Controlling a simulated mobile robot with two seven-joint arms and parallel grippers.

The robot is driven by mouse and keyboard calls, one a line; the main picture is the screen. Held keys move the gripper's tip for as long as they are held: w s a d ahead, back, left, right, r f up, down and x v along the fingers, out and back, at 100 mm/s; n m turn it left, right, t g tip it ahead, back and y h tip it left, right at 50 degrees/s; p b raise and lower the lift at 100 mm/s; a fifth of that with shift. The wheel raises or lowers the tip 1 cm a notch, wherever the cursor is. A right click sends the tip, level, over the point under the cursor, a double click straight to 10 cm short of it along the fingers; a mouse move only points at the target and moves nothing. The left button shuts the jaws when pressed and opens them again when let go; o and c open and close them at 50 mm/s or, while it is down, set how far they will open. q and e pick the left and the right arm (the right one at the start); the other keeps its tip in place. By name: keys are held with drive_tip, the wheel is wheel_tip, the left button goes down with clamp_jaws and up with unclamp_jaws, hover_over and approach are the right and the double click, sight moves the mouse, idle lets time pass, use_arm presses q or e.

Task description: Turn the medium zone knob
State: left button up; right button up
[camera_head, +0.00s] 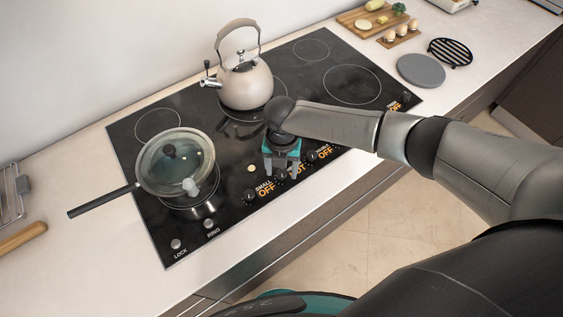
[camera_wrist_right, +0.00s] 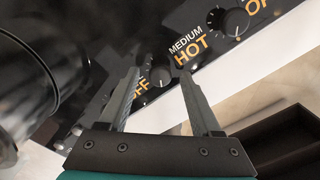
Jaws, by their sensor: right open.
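The medium zone knob (camera_wrist_right: 160,76) is small, round and dark, on the cooktop's front control strip. Its label (camera_wrist_right: 187,46) reads "MEDIUM HOT" in the right wrist view. My right gripper (camera_head: 280,172) is over this strip, pointing down, and largely hides the knob in the head view. In the wrist view the open gripper (camera_wrist_right: 160,72) has one fingertip on each side of the knob. I cannot tell whether either finger touches it. My left gripper is not in view.
Neighbouring knobs, the small zone's (camera_head: 249,195) and another (camera_wrist_right: 237,22), sit close by with "OFF" labels. A beige kettle (camera_head: 246,85) stands behind my gripper on the black cooktop (camera_head: 300,75). A lidded pan (camera_head: 172,158) is at left. Counter space is clear along the front edge.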

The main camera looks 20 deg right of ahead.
sight(281, 173)
wheel_tip(281, 173, up, 15)
drive_tip(key=shift+p, duration=0.3)
idle(0.6)
